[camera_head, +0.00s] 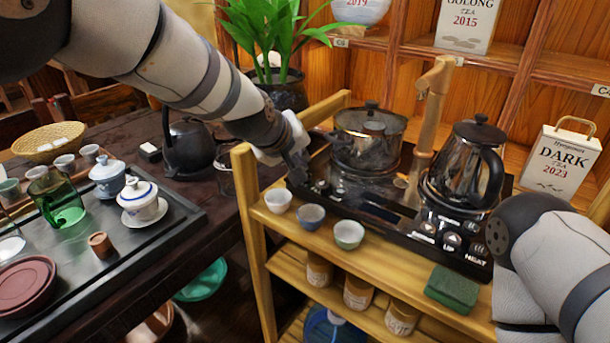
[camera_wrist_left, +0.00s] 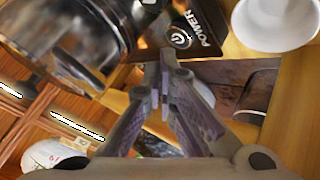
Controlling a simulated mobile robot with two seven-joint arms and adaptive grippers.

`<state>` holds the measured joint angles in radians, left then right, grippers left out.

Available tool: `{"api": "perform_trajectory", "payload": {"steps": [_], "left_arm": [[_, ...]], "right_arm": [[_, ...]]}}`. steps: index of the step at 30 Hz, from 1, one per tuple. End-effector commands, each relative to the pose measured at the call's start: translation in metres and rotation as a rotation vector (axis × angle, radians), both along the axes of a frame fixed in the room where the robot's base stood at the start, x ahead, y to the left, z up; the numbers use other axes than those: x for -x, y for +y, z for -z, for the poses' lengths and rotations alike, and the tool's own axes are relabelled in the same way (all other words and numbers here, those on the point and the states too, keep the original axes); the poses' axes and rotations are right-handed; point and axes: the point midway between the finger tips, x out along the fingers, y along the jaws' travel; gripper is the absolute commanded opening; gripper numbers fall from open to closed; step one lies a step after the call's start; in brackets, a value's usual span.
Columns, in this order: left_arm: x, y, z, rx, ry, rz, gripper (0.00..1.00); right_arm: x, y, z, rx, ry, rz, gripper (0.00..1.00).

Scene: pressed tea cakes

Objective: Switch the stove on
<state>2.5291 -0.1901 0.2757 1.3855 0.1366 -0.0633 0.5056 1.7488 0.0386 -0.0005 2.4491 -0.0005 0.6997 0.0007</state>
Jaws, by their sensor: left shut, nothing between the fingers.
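The stove is a long black panel (camera_head: 388,231) on a wooden stand, with a glass pot (camera_head: 368,137) at its left end and a glass kettle (camera_head: 466,165) at its right end. My left gripper (camera_head: 298,170) is shut and empty at the panel's left end, beside the pot. In the left wrist view its fingertips (camera_wrist_left: 161,76) point at the panel's corner, close to the round button marked POWER (camera_wrist_left: 180,39). I cannot tell whether they touch the panel. My right arm comes in at the right; its gripper is out of view.
White, blue and green cups (camera_head: 349,234) stand along the stand's front edge, close to my left gripper. A green sponge (camera_head: 452,289) lies at the front right. A bamboo piece (camera_head: 430,115) rises between pot and kettle. A tea tray (camera_head: 120,238) fills the left table.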

Motion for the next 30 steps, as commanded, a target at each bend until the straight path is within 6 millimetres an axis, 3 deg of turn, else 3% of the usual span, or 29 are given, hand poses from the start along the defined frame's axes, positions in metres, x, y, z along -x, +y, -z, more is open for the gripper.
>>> {"api": "perform_trajectory", "payload": {"steps": [30], "left_arm": [[0.0,0.0,0.01,0.0,0.0,0.0,0.0]], "right_arm": [[0.0,0.0,0.0,0.0,-0.001,0.0,0.0]]}}
